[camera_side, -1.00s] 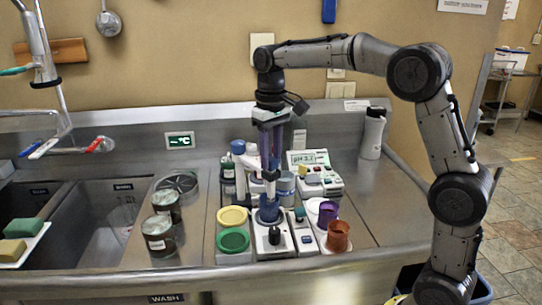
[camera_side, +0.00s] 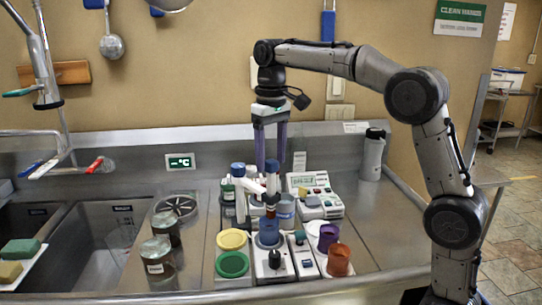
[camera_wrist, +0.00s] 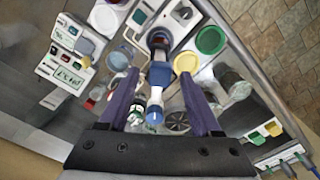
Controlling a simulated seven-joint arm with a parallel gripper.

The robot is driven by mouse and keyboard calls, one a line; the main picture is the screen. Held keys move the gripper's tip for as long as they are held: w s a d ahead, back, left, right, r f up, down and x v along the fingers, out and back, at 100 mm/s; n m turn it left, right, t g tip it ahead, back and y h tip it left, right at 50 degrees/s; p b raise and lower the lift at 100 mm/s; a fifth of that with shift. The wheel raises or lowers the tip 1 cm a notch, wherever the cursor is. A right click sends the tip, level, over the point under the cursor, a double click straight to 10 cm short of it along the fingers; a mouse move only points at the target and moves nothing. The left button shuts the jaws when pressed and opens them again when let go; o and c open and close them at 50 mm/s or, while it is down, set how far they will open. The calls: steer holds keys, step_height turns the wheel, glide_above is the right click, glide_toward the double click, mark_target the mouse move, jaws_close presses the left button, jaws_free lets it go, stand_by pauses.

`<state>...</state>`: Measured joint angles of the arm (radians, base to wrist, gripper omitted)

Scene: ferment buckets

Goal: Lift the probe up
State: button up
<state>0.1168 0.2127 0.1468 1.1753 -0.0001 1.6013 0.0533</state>
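The probe (camera_side: 271,178) has a blue cap and stands upright at the end of the white stand arm (camera_side: 251,185), above a blue cup (camera_side: 268,234). In the wrist view the probe (camera_wrist: 159,75) appears between my fingers, with clear gaps on both sides. My gripper (camera_side: 270,165) has two purple fingers pointing down, spread apart around the top of the probe or just above it; the exact height is hard to tell. My gripper is open and holds nothing; it also shows in the wrist view (camera_wrist: 159,74).
Yellow (camera_side: 231,239) and green (camera_side: 232,265) cups stand left of the blue cup. Purple (camera_side: 328,236) and orange (camera_side: 339,260) cups stand right. A pH meter (camera_side: 314,193) stands behind right. Two dark jars and a sink lie left.

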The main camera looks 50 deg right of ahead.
steer(key=shift+r, duration=3.7)
